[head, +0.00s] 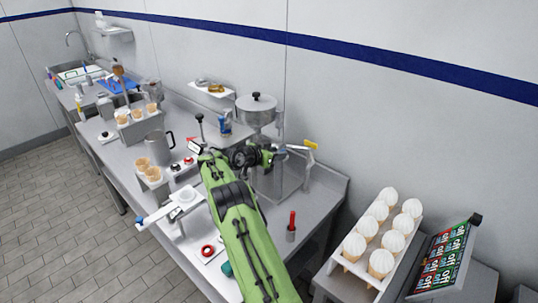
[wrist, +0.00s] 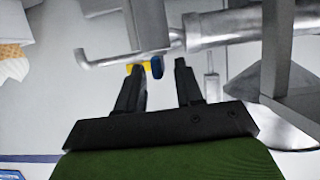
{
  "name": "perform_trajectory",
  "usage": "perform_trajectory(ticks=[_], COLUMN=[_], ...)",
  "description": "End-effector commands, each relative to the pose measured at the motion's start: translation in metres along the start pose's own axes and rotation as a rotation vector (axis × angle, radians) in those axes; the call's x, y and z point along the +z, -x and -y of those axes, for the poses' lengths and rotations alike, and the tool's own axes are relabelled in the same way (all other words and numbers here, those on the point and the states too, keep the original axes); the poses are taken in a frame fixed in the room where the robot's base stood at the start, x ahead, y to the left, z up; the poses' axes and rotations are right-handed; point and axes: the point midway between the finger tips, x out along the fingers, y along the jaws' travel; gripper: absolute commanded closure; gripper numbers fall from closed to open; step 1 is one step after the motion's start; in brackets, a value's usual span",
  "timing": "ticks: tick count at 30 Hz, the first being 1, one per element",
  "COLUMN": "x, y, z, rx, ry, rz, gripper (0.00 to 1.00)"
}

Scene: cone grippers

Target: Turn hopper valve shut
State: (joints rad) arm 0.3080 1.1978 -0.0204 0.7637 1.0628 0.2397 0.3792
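The steel hopper (head: 256,112) with a black-knobbed lid stands near the back wall. A metal pipe (head: 290,148) runs at its lower right, with a yellow handle (head: 311,145) near the pipe's end. My gripper (head: 274,155) is just left of the handle in the head view, below the hopper. A small yellow part (wrist: 130,68) and a blue part (wrist: 157,67) show at the fingertips, below the pipe (wrist: 215,32). Whether a finger touches them I cannot tell.
A rack of white-topped cones (head: 381,232) and a panel of red and green "off" tiles (head: 443,258) stand at the right. A red-handled tool (head: 291,225) stands in a holder nearby. A metal pitcher (head: 154,148) and cones are left of my arm.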

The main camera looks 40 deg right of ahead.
Motion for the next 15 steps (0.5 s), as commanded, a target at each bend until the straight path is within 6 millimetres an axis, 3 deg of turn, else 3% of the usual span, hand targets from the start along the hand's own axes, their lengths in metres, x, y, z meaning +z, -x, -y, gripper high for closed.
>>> perform_trajectory(ticks=[15], x=[0.002], y=[0.131], z=[0.001], rx=[-0.005], ry=[0.002], rz=[0.000], gripper=[0.64])
